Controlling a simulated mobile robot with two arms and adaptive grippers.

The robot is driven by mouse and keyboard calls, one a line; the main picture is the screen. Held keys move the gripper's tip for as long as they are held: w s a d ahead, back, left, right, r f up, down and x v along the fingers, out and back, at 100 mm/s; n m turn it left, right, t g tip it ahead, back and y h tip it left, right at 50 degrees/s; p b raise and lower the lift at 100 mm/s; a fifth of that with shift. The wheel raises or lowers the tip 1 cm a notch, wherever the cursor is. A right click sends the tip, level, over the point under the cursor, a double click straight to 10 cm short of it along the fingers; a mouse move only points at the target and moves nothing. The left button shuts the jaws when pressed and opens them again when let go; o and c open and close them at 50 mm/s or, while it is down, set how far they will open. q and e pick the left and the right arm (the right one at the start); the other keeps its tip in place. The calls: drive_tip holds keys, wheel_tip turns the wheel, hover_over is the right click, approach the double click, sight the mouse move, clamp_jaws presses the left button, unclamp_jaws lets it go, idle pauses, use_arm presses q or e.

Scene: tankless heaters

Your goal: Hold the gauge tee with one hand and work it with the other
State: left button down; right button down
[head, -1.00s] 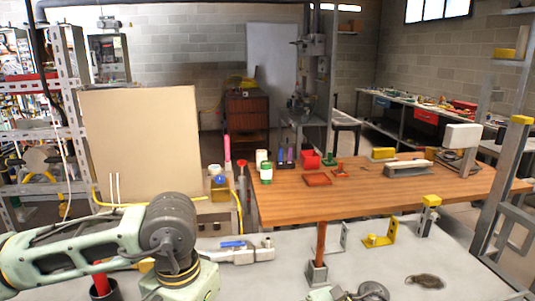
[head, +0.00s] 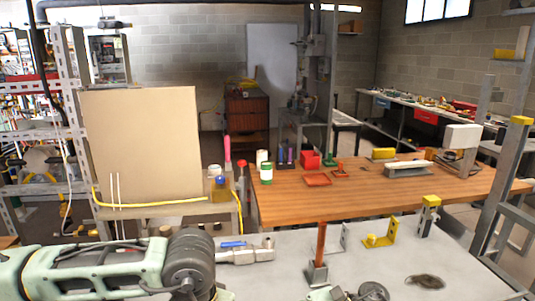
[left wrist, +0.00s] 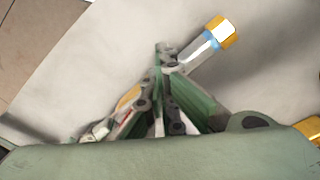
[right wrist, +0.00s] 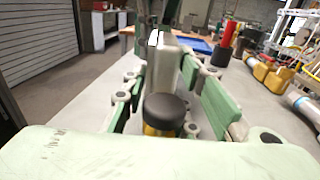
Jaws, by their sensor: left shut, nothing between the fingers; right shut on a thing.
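My right gripper (right wrist: 162,62) is shut on a grey metal piece (right wrist: 163,75), seen between its fingers in the right wrist view. A black round cap with yellow under it (right wrist: 165,110) shows nearer the palm. I cannot tell whether these are parts of the gauge tee; no dial face shows clearly. My left gripper (left wrist: 163,55) is shut and empty above the pale bench. A silver cylinder with a blue band and yellow end (left wrist: 205,45) shows close beside its tips; I cannot tell whether they touch.
A silver valve with a blue lever (head: 240,251) lies on the grey bench. A red post on a metal base (head: 319,255), a yellow bracket (head: 381,235) and a dark flat thing (head: 425,281) stand or lie to its right. A wooden table (head: 370,190) is behind.

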use_arm(q)
drive_tip(key=shift+s+f, duration=0.25)
drive_tip(key=shift+f, duration=0.25)
drive_tip(key=shift+w+d, duration=0.1)
drive_tip(key=shift+w, duration=0.4)
idle(0.4)
drive_tip(key=shift+a, duration=0.3)
drive_tip(key=shift+w+a, duration=0.3)
drive_tip(key=shift+a, duration=0.55)
drive_tip(key=shift+s+a, duration=0.15)
drive_tip(key=shift+a, duration=0.05)
wheel_tip(320, 180, up, 6)
drive_tip(key=shift+r, duration=0.2)
idle(0.5)
drive_tip(key=shift+d, duration=0.15)
